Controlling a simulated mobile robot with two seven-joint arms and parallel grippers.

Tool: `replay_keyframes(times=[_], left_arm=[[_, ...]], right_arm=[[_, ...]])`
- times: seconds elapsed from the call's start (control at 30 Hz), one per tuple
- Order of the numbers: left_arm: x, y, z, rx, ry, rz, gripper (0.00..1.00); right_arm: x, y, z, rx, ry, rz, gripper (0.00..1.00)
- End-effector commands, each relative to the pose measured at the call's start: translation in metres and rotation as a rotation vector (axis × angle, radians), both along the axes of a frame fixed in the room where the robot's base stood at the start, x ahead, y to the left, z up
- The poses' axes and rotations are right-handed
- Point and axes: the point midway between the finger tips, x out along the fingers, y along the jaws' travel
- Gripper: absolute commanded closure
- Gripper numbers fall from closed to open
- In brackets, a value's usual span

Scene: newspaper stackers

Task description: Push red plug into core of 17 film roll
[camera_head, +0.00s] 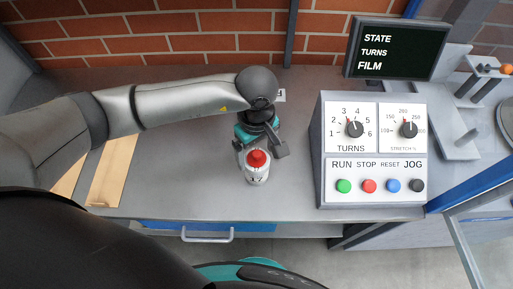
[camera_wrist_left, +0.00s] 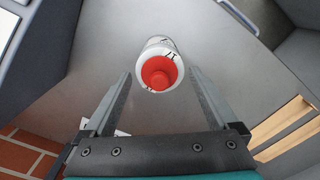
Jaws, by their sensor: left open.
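The 17 film roll (camera_head: 257,175), a small white cylinder with dark print, stands upright on the grey bench. The red plug (camera_head: 257,158) sits at its top end; how deep it is in the core I cannot tell. In the left wrist view the roll (camera_wrist_left: 158,44) and the red plug (camera_wrist_left: 159,72) show at the fingertips, the plug facing the camera. My left gripper (camera_head: 262,152) is open, its fingers on either side of the roll's upper part, with no clear contact. My right gripper is not in view.
A grey control box (camera_head: 320,150) with knobs and coloured buttons stands to the right, below a dark screen (camera_head: 398,48). A wooden strip (camera_head: 108,170) lies on the bench at left. The bench top (camera_head: 200,190) around the roll is clear. A brick wall is behind.

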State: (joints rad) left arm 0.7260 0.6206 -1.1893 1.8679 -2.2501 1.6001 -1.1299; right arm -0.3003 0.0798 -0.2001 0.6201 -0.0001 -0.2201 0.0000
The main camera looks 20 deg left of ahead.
Motion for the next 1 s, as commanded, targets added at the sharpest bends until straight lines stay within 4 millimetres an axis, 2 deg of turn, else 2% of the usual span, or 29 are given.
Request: replay_keyframes(times=[0.13,0.23,0.5,0.7,0.83,1.0], left_arm=[[0.001,0.0,0.009,0.0,-0.002,0.0,0.07],[0.001,0.0,0.025,-0.001,-0.004,-0.002,0.07],[0.002,0.0,0.089,-0.001,-0.007,-0.001,0.07],[0.001,0.0,0.129,0.0,-0.005,-0.001,0.07],[0.0,0.0,0.144,0.0,-0.001,0.0,0.07],[0.0,0.0,0.152,-0.001,-0.001,-0.001,0.07]], right_arm=[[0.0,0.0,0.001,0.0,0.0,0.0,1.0],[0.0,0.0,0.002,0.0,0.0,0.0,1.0],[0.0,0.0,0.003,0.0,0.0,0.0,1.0],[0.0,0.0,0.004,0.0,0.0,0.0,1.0],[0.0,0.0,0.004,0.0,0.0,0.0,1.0],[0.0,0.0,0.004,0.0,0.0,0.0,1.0]])
